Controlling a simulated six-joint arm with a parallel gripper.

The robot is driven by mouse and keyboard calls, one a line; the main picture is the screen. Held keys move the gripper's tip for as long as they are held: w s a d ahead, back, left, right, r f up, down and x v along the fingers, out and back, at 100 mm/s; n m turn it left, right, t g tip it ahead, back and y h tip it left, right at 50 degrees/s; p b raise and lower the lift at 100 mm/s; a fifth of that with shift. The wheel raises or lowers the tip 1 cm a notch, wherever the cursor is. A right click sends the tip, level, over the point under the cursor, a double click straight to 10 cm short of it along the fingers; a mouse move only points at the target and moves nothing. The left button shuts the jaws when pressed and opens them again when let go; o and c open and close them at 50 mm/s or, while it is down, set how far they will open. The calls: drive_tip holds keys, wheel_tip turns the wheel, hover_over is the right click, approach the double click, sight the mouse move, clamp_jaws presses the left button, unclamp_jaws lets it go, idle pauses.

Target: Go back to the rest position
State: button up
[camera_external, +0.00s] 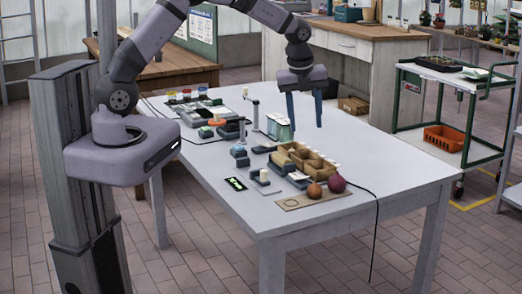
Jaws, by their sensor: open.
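My gripper (305,108) is open and points down above the far middle of the white table (225,189). Nothing shows between its two blue fingers. It is above and behind a tan divided box (313,163) and close, in the picture, to a pale green-blue container (279,128). I cannot tell the exact gap between the fingers and these things. My arm arches from its column at the left over the table.
Small dark blocks and a slim post (255,115) stand left of the box. The table's right side is mostly clear, with a black cable (371,196).

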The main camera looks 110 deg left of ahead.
drive_tip(key=s+d+n+h, duration=0.15)
drive_tip(key=d+n, duration=0.55)
drive_tip(key=d, duration=1.7)
drive_tip(key=s+d+f+n, duration=0.1)
drive_tip(key=s+d+n, duration=0.5)
drive_tip(key=s+d, duration=0.6)
drive_tip(key=shift+d+f+g, duration=0.3)
drive_tip(key=shift+f, duration=0.1)
drive_tip(key=shift+h, duration=0.25)
